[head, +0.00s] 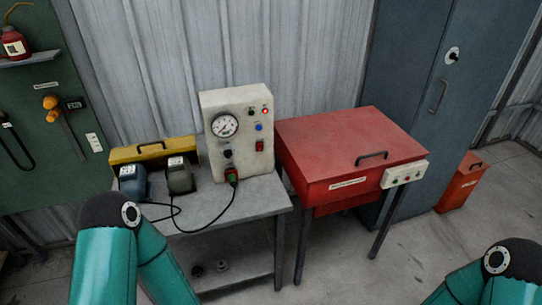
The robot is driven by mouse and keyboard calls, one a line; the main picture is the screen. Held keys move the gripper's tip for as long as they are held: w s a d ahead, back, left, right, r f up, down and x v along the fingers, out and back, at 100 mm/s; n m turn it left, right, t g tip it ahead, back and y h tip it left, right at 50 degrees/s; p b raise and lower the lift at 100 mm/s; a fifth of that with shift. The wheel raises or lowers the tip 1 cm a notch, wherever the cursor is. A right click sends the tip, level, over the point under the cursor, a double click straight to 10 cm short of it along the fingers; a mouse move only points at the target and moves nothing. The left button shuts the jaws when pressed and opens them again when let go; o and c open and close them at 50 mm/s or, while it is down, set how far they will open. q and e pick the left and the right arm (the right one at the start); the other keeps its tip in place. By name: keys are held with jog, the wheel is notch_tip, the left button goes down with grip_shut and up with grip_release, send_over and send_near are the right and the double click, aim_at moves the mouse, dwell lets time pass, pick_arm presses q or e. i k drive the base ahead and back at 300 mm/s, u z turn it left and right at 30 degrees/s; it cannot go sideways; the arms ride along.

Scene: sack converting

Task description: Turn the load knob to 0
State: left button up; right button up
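A pale control box (208,115) stands upright at the back of a grey bench. Its front has a round white dial gauge (224,125) and a small dark knob (227,153) below it. This may be the load knob; its label and pointer setting are too small to read. The front also has a lit red lamp (265,110), a blue button (258,127) and a red switch (259,145). My two teal arms show at the lower left and lower right; neither gripper is in view.
The grey bench (235,205) also holds two small dark devices (132,183) (180,178) and a yellow case (150,153). A red lidded chest (345,150) on legs stands right of it. A dark cabinet (425,60) is behind. Floor is clear at front right.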

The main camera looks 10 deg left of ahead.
aim_at(228, 154)
jog(key=z, duration=0.5)
jog(key=i, duration=0.6)
jog(key=u, duration=3.75)
jog(key=k, duration=0.15)
jog(key=z, duration=2.05)
jog(key=k, duration=0.45)
jog(key=u, duration=0.35)
jog(key=i, duration=0.45)
jog(key=z, duration=0.1)
